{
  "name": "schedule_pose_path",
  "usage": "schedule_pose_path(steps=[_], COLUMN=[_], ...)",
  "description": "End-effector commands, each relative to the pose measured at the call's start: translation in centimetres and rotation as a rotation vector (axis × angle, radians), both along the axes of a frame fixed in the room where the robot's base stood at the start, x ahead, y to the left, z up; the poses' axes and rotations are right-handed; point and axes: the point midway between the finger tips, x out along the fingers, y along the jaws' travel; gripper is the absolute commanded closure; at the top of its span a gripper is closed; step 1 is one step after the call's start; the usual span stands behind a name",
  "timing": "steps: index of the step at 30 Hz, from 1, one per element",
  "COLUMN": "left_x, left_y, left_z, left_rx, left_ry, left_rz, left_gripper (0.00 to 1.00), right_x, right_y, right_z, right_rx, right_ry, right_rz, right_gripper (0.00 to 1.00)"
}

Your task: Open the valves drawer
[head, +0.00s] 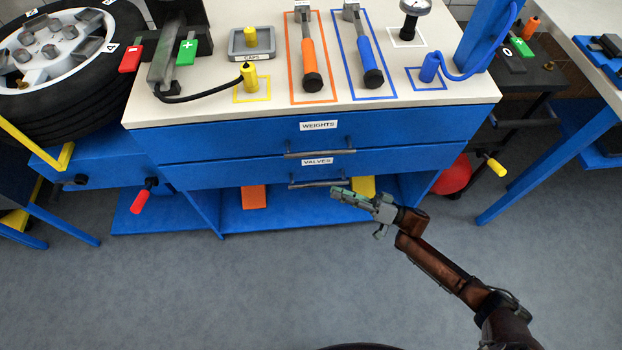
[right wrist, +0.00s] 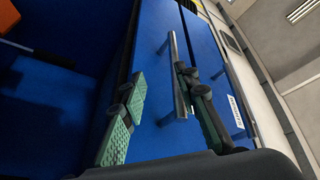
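The valves drawer (head: 250,175) is the lower blue drawer of the bench, under the weights drawer, and it is shut. Its grey bar handle (head: 318,184) sits below the VALVES label (head: 317,162). My right gripper (head: 341,193) is just in front of the right end of this handle. In the right wrist view, my right gripper (right wrist: 158,80) has its green-padded fingers apart. The bar handle (right wrist: 174,55) shows between them, close to the right finger. I cannot tell whether it touches. My left gripper is out of view.
The weights drawer (head: 220,138) above is shut, with its own handle (head: 320,153) close over the valves handle. A lower shelf (head: 300,215) holds an orange item (head: 254,197) and a yellow one (head: 363,186). The floor (head: 240,285) in front is clear.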

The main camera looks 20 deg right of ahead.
Motion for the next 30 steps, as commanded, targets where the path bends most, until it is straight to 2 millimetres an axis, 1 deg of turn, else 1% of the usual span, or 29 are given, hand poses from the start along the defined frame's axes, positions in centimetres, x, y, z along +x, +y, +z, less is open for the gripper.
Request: schedule_pose_path(steps=[3,7,11,18,21,25,30], left_x=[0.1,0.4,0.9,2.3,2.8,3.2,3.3], left_y=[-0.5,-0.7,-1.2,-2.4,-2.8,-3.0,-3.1], left_z=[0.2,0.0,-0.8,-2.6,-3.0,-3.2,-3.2], left_rx=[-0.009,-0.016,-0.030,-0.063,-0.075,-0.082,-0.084], left_ry=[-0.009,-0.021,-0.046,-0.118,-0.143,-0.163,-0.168], left_rz=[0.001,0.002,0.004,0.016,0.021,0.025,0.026], left_gripper=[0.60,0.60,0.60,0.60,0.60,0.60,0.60], right_x=[-0.1,-0.1,0.7,2.6,3.2,3.6,3.7], right_y=[-0.2,0.1,1.4,4.3,5.2,5.8,6.0], right_z=[1.5,2.1,2.4,3.2,3.6,3.8,4.0], right_rx=[0.028,0.041,0.045,0.043,0.043,0.041,0.040], right_ry=[-0.008,-0.010,-0.008,-0.007,-0.007,-0.006,-0.006], right_rz=[0.066,0.096,0.097,0.093,0.094,0.091,0.091], right_gripper=[0.71,0.71,0.71,0.71,0.71,0.71,0.71])
